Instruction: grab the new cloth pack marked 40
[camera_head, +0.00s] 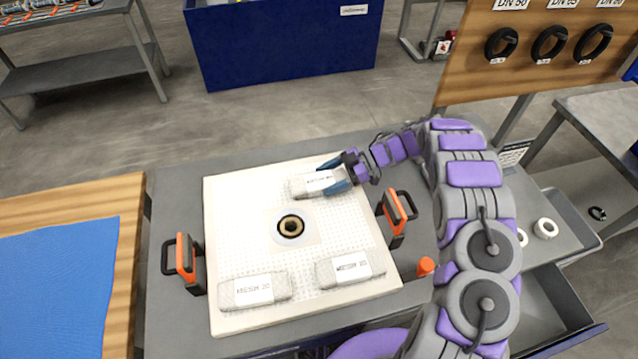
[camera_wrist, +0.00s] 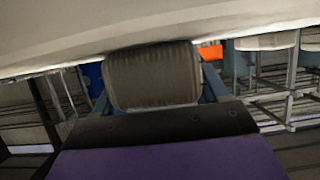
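A pale grey cloth pack (camera_head: 304,186) with a white label lies at the far right part of the white perforated plate (camera_head: 240,220). Its label is too small to read for sure. My gripper (camera_head: 334,179) reaches in from the right, with its blue fingers on either side of the pack's right end. In the wrist view the pack's end (camera_wrist: 152,75) fills the space between the fingers (camera_wrist: 155,88). I cannot tell whether they press on it. Two similar packs lie on the near side, one at left (camera_head: 240,291) and one at right (camera_head: 336,271); their labels seem to end in 20.
Orange-and-black handles stand at the plate's left (camera_head: 185,262) and right (camera_head: 395,218) edges. A dark-centred ring (camera_head: 291,226) sits mid-plate. An orange cap (camera_head: 426,266) is at right. A blue cloth (camera_head: 60,285) lies on the wooden table at left.

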